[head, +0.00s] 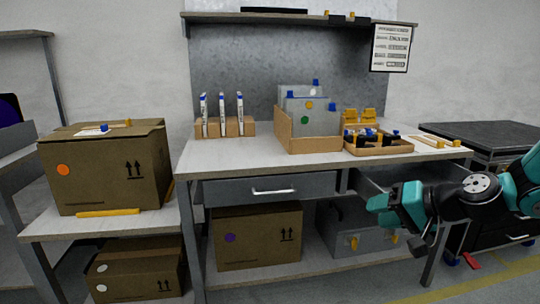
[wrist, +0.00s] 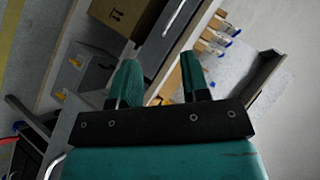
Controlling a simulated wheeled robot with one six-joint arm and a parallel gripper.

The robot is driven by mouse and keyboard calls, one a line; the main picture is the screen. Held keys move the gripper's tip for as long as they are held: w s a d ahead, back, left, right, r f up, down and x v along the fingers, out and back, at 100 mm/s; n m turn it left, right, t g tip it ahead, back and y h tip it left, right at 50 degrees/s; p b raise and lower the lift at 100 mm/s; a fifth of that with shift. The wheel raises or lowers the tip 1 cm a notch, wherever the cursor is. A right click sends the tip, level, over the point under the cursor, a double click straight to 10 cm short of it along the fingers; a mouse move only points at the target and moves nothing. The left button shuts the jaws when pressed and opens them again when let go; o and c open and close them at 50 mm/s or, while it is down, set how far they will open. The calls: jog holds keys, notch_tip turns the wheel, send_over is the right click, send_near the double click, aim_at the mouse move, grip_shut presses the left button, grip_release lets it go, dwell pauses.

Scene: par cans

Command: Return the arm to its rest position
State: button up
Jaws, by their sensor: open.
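My gripper (head: 384,211) is teal with black parts and hangs in front of the workbench's right side, below the tabletop. Its jaws are apart with nothing between them; both teal fingers (wrist: 160,72) show in the wrist view. My arm reaches in from the right edge of the head view. An open drawer (head: 400,180) of the workbench lies just behind and above my gripper, partly hidden by the arm. In the wrist view, the scene appears tilted, with several blue-tipped items (wrist: 221,36) beyond the fingers.
A dark cabinet (head: 490,145) stands right, near my arm.

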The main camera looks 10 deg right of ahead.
jog(key=s+a+r+n+g, duration=0.3)
jog(key=s+a+n+g, duration=0.2)
jog(key=s+a, duration=0.5)
jog(key=s+a+r+n+g+h, duration=0.1)
jog(key=s+a+n+g+h, duration=0.15)
jog(key=s, duration=0.45)
jog(key=s+a+n+g+h, duration=0.1)
jog(key=s+n, duration=0.3)
jog(key=s, duration=0.3)
notch_tip(320, 180, up, 21)
jog(key=p, duration=2)
jog(key=shift+s+a+p, duration=0.15)
jog(key=shift+s+p, duration=0.1)
jog(key=shift+p, duration=0.1)
